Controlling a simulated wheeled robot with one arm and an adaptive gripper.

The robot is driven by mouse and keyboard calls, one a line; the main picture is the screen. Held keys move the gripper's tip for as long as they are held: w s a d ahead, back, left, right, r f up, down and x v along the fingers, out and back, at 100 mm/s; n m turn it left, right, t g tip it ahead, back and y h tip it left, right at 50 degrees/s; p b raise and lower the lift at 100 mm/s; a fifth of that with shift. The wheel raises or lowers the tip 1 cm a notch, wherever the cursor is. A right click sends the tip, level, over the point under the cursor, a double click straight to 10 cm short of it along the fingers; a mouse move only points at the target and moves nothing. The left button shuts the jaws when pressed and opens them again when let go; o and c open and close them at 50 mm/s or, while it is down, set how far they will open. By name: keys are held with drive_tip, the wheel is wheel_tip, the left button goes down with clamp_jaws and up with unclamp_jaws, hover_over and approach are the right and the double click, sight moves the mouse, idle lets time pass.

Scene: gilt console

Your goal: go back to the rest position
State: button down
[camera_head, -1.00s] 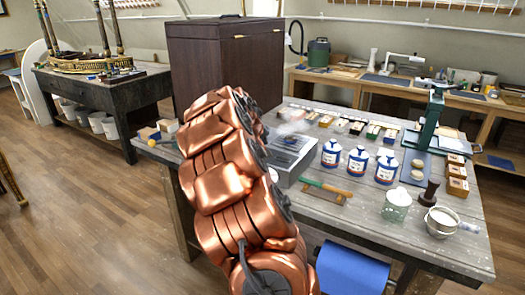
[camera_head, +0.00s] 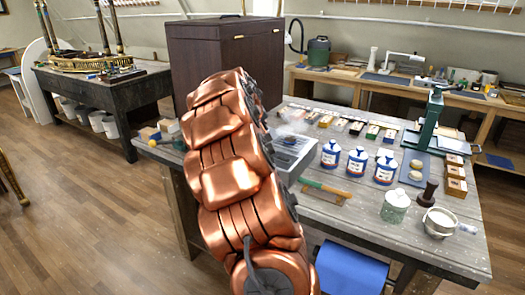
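My copper-coloured arm rises through the middle of the view, in front of the left part of the grey workbench (camera_head: 320,215). My gripper at its end cannot be made out; the arm's own links hide that area. A grey metal tray-like box (camera_head: 293,150) stands on the bench just right of the arm, partly hidden by it. Several blue-and-white bottles (camera_head: 357,160) stand upright in a row to its right. A tool with a green and orange handle (camera_head: 325,190) lies in front of them.
A dark wooden cabinet (camera_head: 225,50) stands behind the arm. The floor (camera_head: 80,225) at left is open.

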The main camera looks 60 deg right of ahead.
drive_tip(key=shift+a, duration=0.1)
idle(0.4)
drive_tip(key=s+a+f+n+y, duration=0.1)
drive_tip(key=s+a+y, duration=0.1)
drive_tip(key=a, duration=0.9)
drive_tip(key=s+a+f+y, duration=0.1)
drive_tip(key=s+a+y, duration=0.1)
drive_tip(key=a, duration=0.9)
drive_tip(key=s+a+f+n+y, duration=0.1)
drive_tip(key=s+a+f, duration=0.1)
drive_tip(key=a, duration=0.9)
drive_tip(key=s+a+f+n+g+y, duration=0.2)
drive_tip(key=s+a+f, duration=0.1)
drive_tip(key=s+a, duration=0.7)
drive_tip(key=s+a+f+n+g+y, duration=0.2)
drive_tip(key=s+a+f, duration=0.1)
drive_tip(key=s+a, duration=0.7)
drive_tip(key=a, duration=0.3)
drive_tip(key=shift+f, duration=0.3)
